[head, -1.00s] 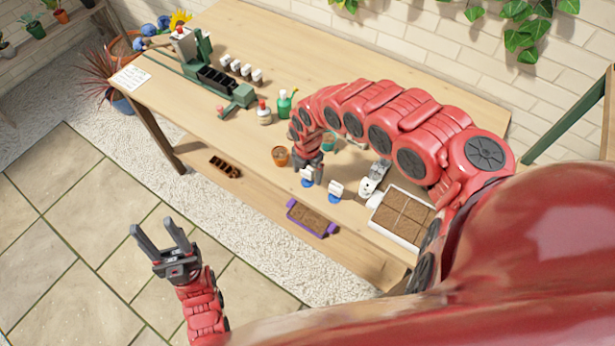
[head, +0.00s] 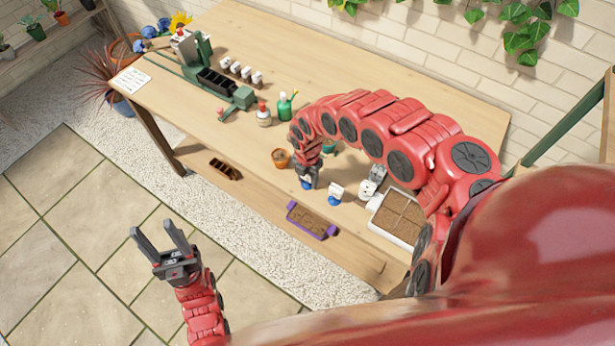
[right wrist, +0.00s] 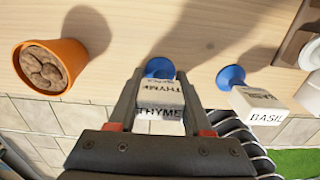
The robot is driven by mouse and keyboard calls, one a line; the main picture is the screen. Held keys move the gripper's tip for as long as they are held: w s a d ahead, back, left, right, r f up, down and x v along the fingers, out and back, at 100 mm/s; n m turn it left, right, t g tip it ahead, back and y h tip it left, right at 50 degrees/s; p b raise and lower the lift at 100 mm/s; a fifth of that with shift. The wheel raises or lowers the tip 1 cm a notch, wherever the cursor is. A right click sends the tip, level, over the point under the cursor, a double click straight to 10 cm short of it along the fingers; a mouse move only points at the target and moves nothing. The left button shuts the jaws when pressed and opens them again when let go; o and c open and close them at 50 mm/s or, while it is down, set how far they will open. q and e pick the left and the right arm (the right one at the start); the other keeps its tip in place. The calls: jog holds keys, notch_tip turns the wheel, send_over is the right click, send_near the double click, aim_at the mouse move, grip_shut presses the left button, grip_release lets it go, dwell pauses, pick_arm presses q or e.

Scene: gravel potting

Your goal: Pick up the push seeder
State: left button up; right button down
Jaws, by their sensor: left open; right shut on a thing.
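Two small white blocks on round blue bases stand out, and they look like push seeders. The one marked THYME (right wrist: 160,97) is between the fingers of my right gripper (right wrist: 163,103), which is shut on it. Its blue base (right wrist: 160,67) shows beyond the block, at or near the table; I cannot tell if it touches. In the head view my right gripper (head: 308,173) mostly hides this block. The one marked BASIL (right wrist: 258,103) stands just right of it, also in the head view (head: 336,190). My left gripper (head: 152,230) is open and empty, over the floor.
An orange pot (right wrist: 45,70) with brown filling stands left of the right gripper. A purple-ended tray (head: 310,221) is on the lower shelf.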

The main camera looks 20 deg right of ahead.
jog(key=shift+r, duration=0.45)
jog(key=r, duration=0.3)
jog(key=shift+w+d+r, duration=0.1)
jog(key=shift+d+r, duration=0.1)
jog(key=shift+r, duration=0.1)
jog(key=r+p, duration=0.4)
jog(key=r, duration=0.1)
jog(key=shift+a+r, duration=0.2)
jog(key=shift+r, duration=0.15)
jog(key=shift+f, duration=0.1)
